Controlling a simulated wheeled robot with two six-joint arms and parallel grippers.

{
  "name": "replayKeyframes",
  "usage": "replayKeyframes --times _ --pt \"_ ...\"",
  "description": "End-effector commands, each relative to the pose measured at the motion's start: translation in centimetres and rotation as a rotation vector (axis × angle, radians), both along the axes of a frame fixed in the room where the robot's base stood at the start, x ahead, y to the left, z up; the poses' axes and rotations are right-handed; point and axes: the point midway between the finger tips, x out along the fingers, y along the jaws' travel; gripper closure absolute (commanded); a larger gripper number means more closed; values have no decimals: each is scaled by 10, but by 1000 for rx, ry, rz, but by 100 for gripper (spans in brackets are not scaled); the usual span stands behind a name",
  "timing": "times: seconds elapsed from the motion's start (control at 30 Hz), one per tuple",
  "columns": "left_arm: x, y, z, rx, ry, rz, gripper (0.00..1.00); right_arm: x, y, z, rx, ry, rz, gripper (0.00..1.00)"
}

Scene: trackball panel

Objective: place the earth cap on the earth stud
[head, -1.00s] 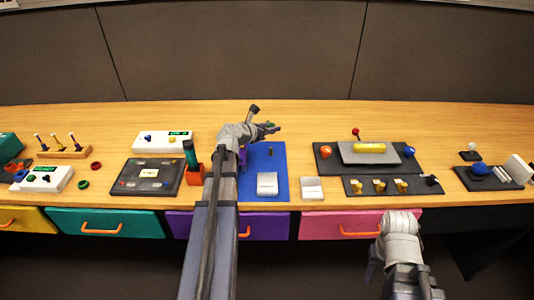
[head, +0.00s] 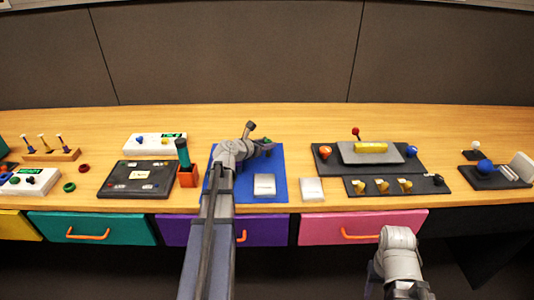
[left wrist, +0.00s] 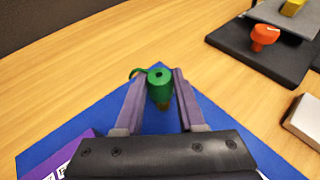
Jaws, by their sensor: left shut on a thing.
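The green earth cap (left wrist: 159,80) with its thin loop is between the two fingers of my left gripper (left wrist: 157,103) in the left wrist view. The stud is hidden there. My right arm is at the lower right in front of the drawers; its fingers do not show.
A white block (head: 264,184) lies on the mat's front, with another pale box (head: 312,189) to its right. An orange holder (head: 188,177) with a dark green handle stands left. The wood behind the mat is clear.

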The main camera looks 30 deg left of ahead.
Motion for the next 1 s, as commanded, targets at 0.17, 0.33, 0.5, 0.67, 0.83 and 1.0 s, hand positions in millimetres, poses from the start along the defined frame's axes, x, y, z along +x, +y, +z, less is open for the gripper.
replayKeyframes --times 0.17,0.33,0.5,0.67,0.83,1.0 --pt "0 0 -27 0 0 0 100 0 0 -28 0 0 0 50" --pt "0 0 -28 0 0 0 100 0 0 -28 0 0 0 50" --pt "0 0 -28 0 0 0 100 0 0 -28 0 0 0 50" --pt "0 0 -31 0 0 0 58 0 0 -31 0 0 0 50" --pt "0 0 -31 0 0 0 39 0 0 -30 0 0 0 50" --pt "0 0 -31 0 0 0 32 0 0 -30 0 0 0 50"
